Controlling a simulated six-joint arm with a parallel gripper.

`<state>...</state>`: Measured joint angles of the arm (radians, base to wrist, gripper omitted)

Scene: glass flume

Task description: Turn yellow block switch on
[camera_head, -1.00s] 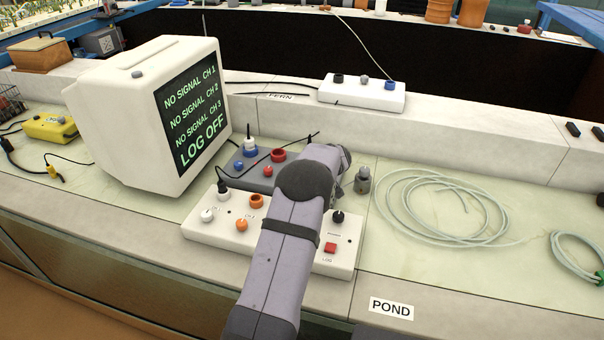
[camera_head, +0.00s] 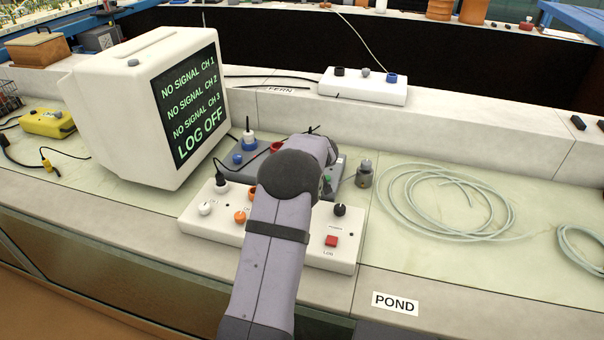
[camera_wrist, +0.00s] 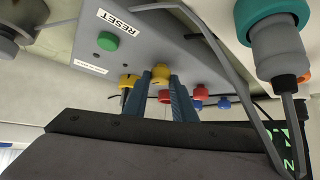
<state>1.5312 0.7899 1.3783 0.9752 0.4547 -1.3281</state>
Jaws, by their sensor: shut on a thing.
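In the wrist view a grey switch block (camera_wrist: 165,48) shows from close by, with a green button (camera_wrist: 107,41) beside a RESET label. The small yellow knob (camera_wrist: 161,73) sits between the two blue-grey fingers of my gripper (camera_wrist: 160,84), which is shut on it. A yellow socket (camera_wrist: 130,80) is just left of the fingers. A red knob (camera_wrist: 196,91) and a blue knob (camera_wrist: 224,103) lie to the right. In the head view the block is partly visible behind my arm; the yellow knob and my fingertips are hidden. I cannot tell the knob's turn.
A white box (camera_head: 205,225) with orange knobs and a red button stands in front of the grey block. The monitor (camera_head: 130,110) reads NO SIGNAL for several channels. A small grey fitting (camera_head: 364,174) and a coiled pale hose (camera_head: 440,205) are on the right.

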